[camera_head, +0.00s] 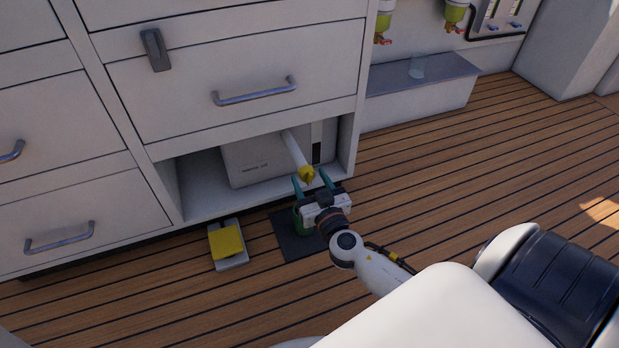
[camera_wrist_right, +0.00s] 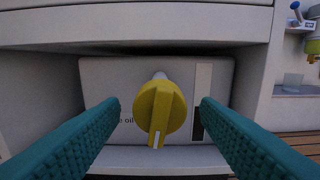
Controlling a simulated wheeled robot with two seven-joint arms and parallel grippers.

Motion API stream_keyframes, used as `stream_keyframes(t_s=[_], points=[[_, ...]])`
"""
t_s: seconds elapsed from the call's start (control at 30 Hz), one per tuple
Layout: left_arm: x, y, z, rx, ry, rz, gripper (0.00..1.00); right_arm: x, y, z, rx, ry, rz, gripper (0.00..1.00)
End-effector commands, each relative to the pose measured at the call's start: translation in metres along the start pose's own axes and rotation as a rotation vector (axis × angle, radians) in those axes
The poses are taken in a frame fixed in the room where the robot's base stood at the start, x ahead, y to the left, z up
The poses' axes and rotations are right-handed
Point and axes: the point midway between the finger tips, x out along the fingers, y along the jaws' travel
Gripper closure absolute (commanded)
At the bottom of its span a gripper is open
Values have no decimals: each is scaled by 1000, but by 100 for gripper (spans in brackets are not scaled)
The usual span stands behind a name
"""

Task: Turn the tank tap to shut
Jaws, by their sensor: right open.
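The tank tap is a round yellow knob (camera_head: 306,174) with a raised grip bar, on the end of a pale pipe from the grey tank (camera_head: 255,160) in the low opening of the cabinet. In the right wrist view the knob (camera_wrist_right: 160,108) sits midway between my fingers, its bar near upright with a white mark at the lower end. My right gripper (camera_head: 311,181) is open, one teal finger on each side of the knob, with gaps on both sides in the wrist view (camera_wrist_right: 160,110). I cannot tell how deep the fingers reach. My left gripper does not show.
White drawers with metal handles (camera_head: 255,92) are above the opening. A yellow-topped pedal-like block (camera_head: 226,241) and a dark mat (camera_head: 291,246) with a partly hidden green object lie on the plank floor. A low grey shelf (camera_head: 440,75) holds a clear cup (camera_head: 417,68).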

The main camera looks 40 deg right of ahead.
Motion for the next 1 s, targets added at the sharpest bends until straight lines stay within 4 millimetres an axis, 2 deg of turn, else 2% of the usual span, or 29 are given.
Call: stream_keyframes(t_s=[0.1,0.37,0.4,0.67,1.0], points=[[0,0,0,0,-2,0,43,7,0,0,-1,-1,0,43],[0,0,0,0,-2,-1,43,8,0,0,-1,0,0,43],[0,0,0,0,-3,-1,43,8,0,0,-1,0,0,45],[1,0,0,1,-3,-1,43,8,0,0,-1,0,0,87],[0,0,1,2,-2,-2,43,8,0,0,-50,0,0,87]])
